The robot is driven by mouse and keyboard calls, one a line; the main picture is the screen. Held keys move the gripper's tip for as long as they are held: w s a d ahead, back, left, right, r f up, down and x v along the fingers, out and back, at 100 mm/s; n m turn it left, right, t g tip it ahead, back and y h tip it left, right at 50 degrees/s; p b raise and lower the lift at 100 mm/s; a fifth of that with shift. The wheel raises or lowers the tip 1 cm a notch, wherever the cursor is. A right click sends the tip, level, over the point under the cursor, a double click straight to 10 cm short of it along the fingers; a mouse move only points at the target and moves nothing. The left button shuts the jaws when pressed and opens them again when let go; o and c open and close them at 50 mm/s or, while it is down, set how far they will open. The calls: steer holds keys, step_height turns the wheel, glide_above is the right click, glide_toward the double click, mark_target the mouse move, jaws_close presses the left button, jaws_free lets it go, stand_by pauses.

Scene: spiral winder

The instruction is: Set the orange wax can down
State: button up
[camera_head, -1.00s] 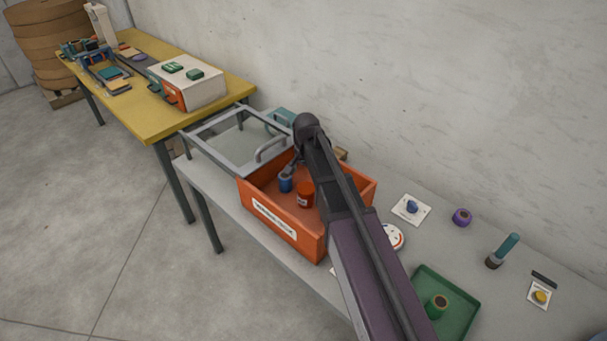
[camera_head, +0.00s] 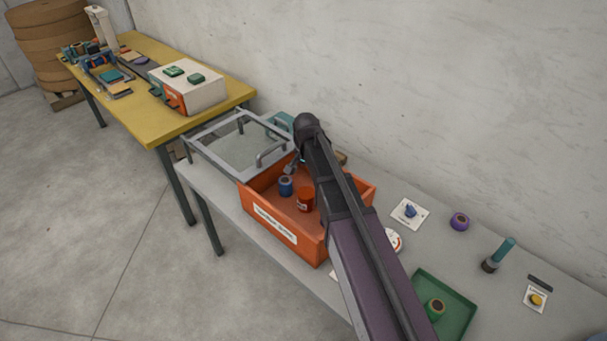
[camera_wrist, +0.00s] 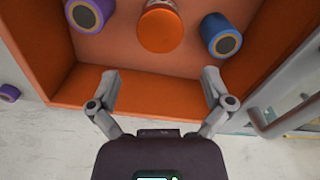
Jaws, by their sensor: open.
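The orange wax can (camera_head: 305,200) stands upright on the floor of the orange crate (camera_head: 284,232). In the wrist view its round orange top (camera_wrist: 159,30) lies beyond my fingertips, apart from them. My gripper (camera_wrist: 160,84) is open and empty above the crate's wall. In the head view my gripper (camera_head: 291,165) shows just above the crate's back, partly behind my arm.
A grey-framed glass lid with a handle (camera_head: 237,142) is beside the crate. A purple roll (camera_head: 460,222) and a teal-handled tool (camera_head: 498,254) stand on the grey table.

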steer(key=shift+s+d, duration=0.1)
steer(key=s+d+n, duration=0.6)
steer(key=s+d, duration=0.7)
steer(key=s, duration=0.5)
steer(key=shift+d, duration=0.35)
